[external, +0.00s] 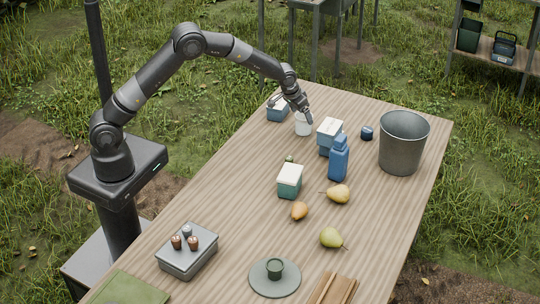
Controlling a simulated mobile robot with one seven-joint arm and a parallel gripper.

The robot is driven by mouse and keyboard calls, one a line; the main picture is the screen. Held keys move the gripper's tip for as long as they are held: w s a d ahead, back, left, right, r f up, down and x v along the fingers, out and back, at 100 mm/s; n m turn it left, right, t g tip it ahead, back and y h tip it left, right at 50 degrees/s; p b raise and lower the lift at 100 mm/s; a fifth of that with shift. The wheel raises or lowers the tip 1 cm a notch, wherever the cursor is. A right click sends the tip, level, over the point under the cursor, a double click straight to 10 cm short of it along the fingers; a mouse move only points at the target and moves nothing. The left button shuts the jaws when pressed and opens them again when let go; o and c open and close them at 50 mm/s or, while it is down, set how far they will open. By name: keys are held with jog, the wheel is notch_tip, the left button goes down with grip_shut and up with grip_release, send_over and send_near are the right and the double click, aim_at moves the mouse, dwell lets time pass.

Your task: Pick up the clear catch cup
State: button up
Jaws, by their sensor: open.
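A pale, whitish cup (303,126), which looks like the clear catch cup, stands upright near the far end of the wooden table (225,195). My gripper (291,106) is open and reaches down at the cup's top. Its fingers partly overlap the cup's upper edge in this view. I cannot tell whether they touch the cup or stand around its rim.
A metal bucket (403,142) is at the right edge. Several pears (339,194) lie nearer the middle.

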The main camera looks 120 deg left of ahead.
aim_at(304, 122)
jog(key=shift+x, duration=2.8)
jog(key=shift+s+d, duration=0.1)
jog(key=shift+s, duration=0.05)
jog(key=c, duration=1)
